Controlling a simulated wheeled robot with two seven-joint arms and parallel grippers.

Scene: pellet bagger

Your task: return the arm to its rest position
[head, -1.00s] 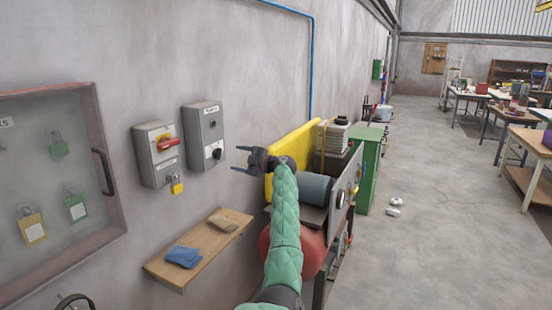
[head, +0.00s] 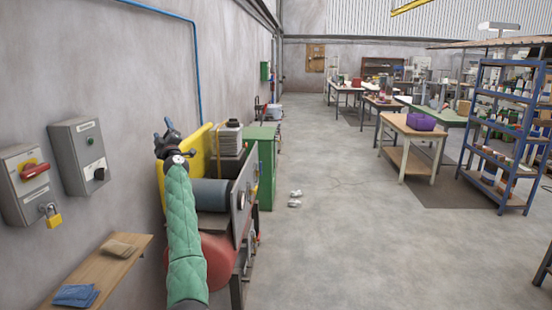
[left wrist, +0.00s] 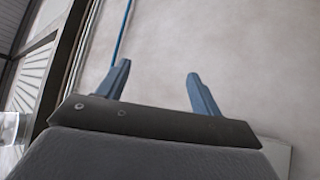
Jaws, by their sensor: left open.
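My left arm, in a green quilted sleeve, reaches forward in the head view. Its gripper (head: 163,130) is raised in front of the grey wall, above the machine with the yellow panel. In the left wrist view the two blue fingers of the left gripper (left wrist: 160,88) stand wide apart with nothing between them, and only bare wall lies behind. My right gripper is not in view.
A switch box with a red handle (head: 35,171) and yellow padlock (head: 53,215) and a second grey box (head: 83,157) hang at left. Below is a wooden shelf (head: 88,270) with cloths. The machine (head: 212,195) stands close beside my arm. Open floor (head: 340,230) lies to the right.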

